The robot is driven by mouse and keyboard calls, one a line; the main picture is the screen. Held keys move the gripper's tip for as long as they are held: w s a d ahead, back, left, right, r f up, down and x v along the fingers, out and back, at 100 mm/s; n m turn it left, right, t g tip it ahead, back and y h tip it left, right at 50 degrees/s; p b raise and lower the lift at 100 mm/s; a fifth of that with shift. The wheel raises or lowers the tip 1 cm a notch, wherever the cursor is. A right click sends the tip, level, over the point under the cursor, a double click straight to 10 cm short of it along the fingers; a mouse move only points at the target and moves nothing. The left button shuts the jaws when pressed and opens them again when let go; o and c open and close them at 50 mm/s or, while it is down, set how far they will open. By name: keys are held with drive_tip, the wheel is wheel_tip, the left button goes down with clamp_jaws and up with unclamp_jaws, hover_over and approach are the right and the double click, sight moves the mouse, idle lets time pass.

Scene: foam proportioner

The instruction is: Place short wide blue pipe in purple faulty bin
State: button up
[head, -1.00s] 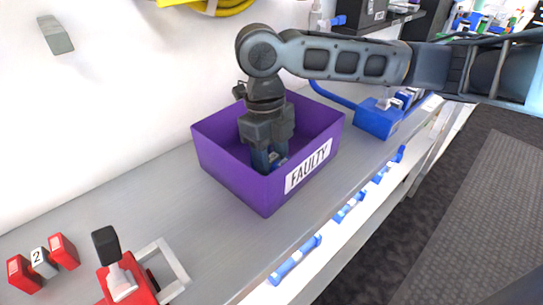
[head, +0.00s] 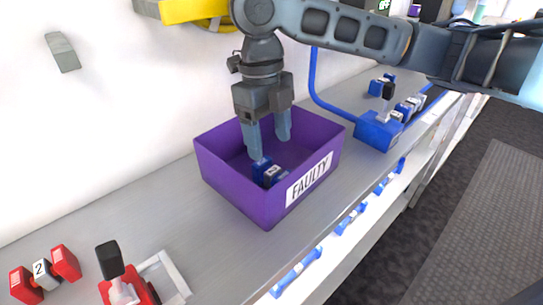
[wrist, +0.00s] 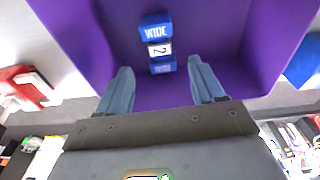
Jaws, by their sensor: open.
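The purple bin (head: 225,187) labelled FAULTY stands on the grey bench, and its inside also shows in the wrist view (wrist: 110,40). The short blue pipe (head: 268,173) lies inside the bin; in the wrist view the pipe (wrist: 156,43) shows "WIDE" and a white band with a 2. My gripper (head: 270,145) is above and partly inside the bin, with its fingers spread. In the wrist view my gripper (wrist: 161,88) is open and empty, and the pipe lies beyond the fingertips, apart from them.
A red valve with a black handle (head: 110,262) and a red piece marked 2 (head: 42,270) are at the front left. A blue valve unit (head: 380,131) with a blue tube stands right of the bin. Blue pipes (head: 296,273) line the lower shelf.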

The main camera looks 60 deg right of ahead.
drive_tip(key=shift+w+r, duration=0.2)
drive_tip(key=shift+r, duration=1.9)
